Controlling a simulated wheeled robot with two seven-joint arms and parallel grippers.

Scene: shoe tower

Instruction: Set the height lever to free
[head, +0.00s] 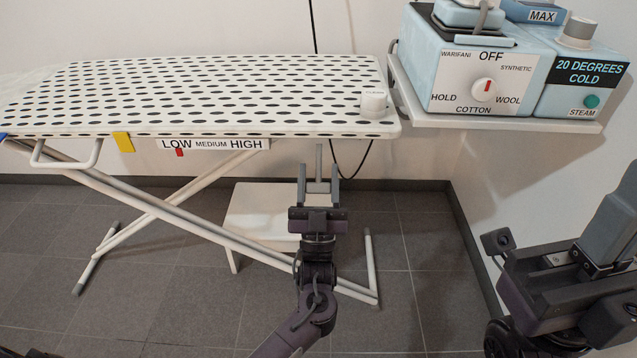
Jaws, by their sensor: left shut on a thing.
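The ironing board (210,85) is white with dark oval holes and stands on crossed legs. A thin grey upright lever (319,158) hangs below its right end; I take it to be the height lever. My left gripper (319,172) points up under the board's front edge and is shut on this lever, with a finger on each side. Its upper end goes up toward the board. On the LOW MEDIUM HIGH scale (213,144), the red pointer (180,152) is under LOW. My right gripper (548,272) is at the lower right; its jaws cannot be made out.
A steam station (490,65) with dials stands on a side shelf (440,119) at the right. A white round knob (374,101) sits on the board. A white stool (260,208) is below, behind the legs. A yellow tab (123,141) and white handle (68,163) are at the left.

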